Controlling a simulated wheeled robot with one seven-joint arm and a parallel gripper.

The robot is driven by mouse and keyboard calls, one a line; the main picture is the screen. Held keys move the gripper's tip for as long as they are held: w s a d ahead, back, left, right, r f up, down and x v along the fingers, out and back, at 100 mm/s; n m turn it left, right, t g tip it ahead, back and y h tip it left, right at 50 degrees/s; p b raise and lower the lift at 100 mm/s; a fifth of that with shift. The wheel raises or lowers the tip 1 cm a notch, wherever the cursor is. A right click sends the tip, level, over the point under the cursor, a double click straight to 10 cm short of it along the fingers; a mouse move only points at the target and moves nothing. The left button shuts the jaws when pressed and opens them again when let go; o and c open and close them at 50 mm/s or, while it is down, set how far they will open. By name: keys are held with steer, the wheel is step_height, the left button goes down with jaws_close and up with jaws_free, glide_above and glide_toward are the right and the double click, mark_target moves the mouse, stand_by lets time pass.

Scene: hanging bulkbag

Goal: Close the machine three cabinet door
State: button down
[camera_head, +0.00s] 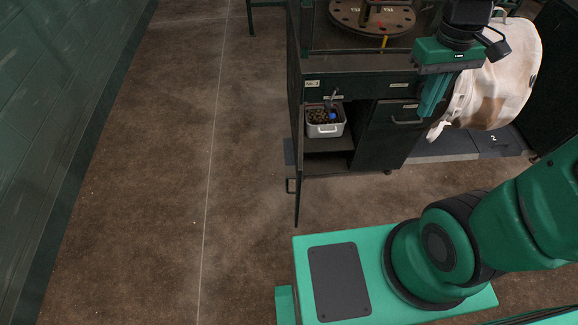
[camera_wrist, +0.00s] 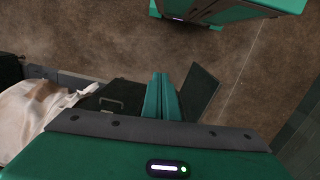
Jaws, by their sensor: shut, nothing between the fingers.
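The dark cabinet (camera_head: 345,87) under the machine has a small label at its upper left that seems to end in 3. Its door (camera_head: 297,196) stands wide open, hinged at the left and swung out toward me, seen almost edge-on with a handle on its outer side. The door also shows as a dark panel in the wrist view (camera_wrist: 200,92), right of my fingers. My gripper (camera_head: 431,112) is shut and empty, in front of the cabinet's right part, apart from the door. My closed fingers also show in the wrist view (camera_wrist: 161,82).
A grey bin of brown pieces (camera_head: 325,130) sits inside the open compartment. A closed handled panel (camera_head: 390,135) is right of it. A white bulk bag (camera_head: 497,90) hangs close to the right of my gripper. The floor (camera_head: 150,190) left of the door is clear.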

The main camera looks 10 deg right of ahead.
steer(key=w+a+f+n, duration=0.5)
steer(key=w+a, duration=0.2)
steer(key=a, duration=0.3)
steer(key=a+f+n+h, duration=0.1)
steer(key=a+f+n, duration=0.4)
steer(key=a+f, duration=0.5)
steer(key=a+f+n+h, duration=0.1)
steer(key=a+f+n, duration=0.5)
steer(key=a, duration=0.9)
steer(key=d+f, duration=0.6)
steer(key=f, duration=0.3)
steer(key=shift+s+d+f, duration=0.25)
steer(key=shift+f, duration=0.05)
